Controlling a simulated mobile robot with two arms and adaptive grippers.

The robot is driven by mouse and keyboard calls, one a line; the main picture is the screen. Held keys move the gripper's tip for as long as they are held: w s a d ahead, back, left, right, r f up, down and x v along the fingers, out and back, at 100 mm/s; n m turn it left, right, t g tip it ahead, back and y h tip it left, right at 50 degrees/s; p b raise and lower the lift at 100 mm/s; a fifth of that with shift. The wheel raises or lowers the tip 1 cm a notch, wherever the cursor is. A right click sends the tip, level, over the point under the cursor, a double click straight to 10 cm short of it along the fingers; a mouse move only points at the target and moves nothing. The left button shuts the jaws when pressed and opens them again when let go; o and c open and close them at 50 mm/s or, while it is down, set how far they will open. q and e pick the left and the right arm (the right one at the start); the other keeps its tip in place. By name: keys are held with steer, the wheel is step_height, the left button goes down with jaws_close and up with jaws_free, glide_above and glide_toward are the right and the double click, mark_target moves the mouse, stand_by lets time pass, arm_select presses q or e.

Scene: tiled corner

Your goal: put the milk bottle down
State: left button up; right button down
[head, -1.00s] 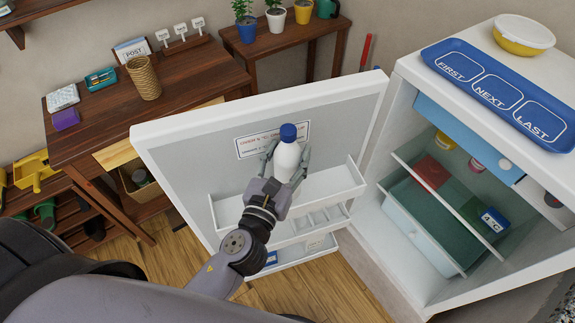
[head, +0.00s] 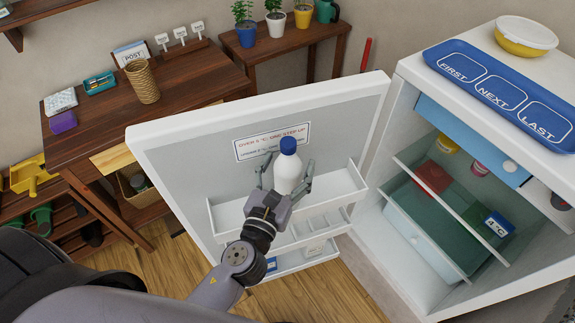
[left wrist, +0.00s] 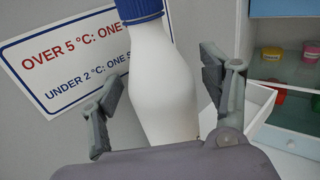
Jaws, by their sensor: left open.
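The white milk bottle (head: 287,172) with a blue cap stands upright at the top shelf of the fridge door, its base hidden behind my gripper. My left gripper (head: 285,178) is open, with one finger on each side of the bottle. In the left wrist view the bottle (left wrist: 163,85) stands between the spread fingers (left wrist: 165,95), with a gap visible on both sides. The door shelf (head: 335,185) is white and its right part is empty. My right gripper is not in view.
The open fridge door (head: 190,150) carries a printed sign (head: 255,145). The fridge interior at right holds a glass shelf, a drawer (head: 420,230) and several small tubs. A blue tray (head: 500,90) and a lidded bowl (head: 526,36) sit on top. A wooden desk (head: 190,75) stands at left.

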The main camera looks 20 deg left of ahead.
arm_select(q)
steer(key=shift+r, duration=0.1)
steer(key=shift+s, duration=0.1)
steer(key=s+b, duration=0.6)
steer(key=s, duration=0.6)
steer(key=shift+a, duration=0.15)
